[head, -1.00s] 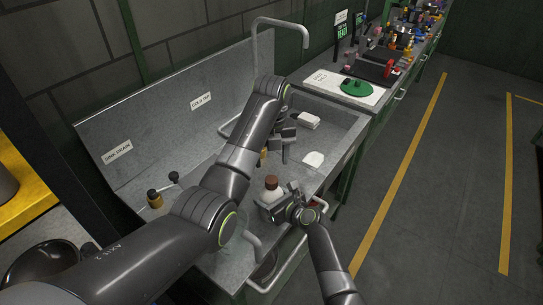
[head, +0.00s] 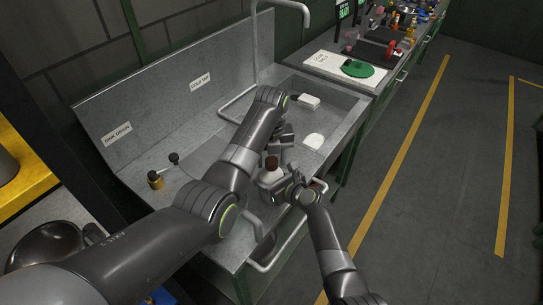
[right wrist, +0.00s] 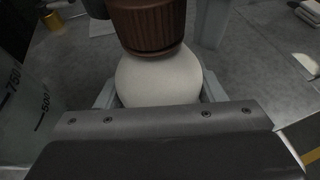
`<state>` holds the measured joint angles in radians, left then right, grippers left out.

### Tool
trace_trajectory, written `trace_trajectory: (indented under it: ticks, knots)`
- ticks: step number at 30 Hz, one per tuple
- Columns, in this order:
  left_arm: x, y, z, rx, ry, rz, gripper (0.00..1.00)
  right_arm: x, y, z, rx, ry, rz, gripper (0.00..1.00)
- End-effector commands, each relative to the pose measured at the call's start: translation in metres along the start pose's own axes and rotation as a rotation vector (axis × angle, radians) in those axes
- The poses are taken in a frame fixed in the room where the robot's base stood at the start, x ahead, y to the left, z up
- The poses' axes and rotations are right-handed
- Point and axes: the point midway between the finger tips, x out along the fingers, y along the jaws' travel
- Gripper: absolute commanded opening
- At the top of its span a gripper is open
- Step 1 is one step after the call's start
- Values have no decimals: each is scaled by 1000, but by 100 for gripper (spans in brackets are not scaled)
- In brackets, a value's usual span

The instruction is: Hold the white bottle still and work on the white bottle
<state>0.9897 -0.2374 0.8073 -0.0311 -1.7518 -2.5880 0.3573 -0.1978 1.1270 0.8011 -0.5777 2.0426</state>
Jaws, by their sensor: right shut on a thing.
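The white bottle (head: 268,178) with a brown cap (head: 272,163) stands upright at the sink's near side. My right gripper (head: 279,186) is shut on the bottle's body. In the right wrist view, its pale fingers flank the white body (right wrist: 158,78), below the ribbed brown cap (right wrist: 147,25). My left gripper (head: 281,143) is just behind and above the cap in the head view. In the right wrist view, grey pieces that look like its fingers stand on both sides of the cap, with a gap at the right, so it appears open.
A white block (head: 309,101) and a white rounded piece (head: 314,141) lie in the metal sink. A graduated clear vessel (right wrist: 28,105) stands left in the wrist view. A brass-coloured piece (head: 155,180) is at the left. A green disc (head: 358,69) lies on the bench behind.

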Motion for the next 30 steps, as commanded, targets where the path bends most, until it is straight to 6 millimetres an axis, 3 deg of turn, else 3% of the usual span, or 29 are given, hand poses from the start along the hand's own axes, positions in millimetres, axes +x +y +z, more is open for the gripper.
trace_trajectory:
  ticks: [1,9,19,30]
  knots:
    - [0,0,0,0,0,0,42,0,0,-1,0,1,0,0]
    - [0,0,0,0,0,0,7,0,0,-1,0,1,0,0]
    - [0,0,0,-63,0,0,6,0,0,-1,0,1,0,0]
    - [-1,0,0,-624,0,0,6,0,0,-1,0,2,0,0]
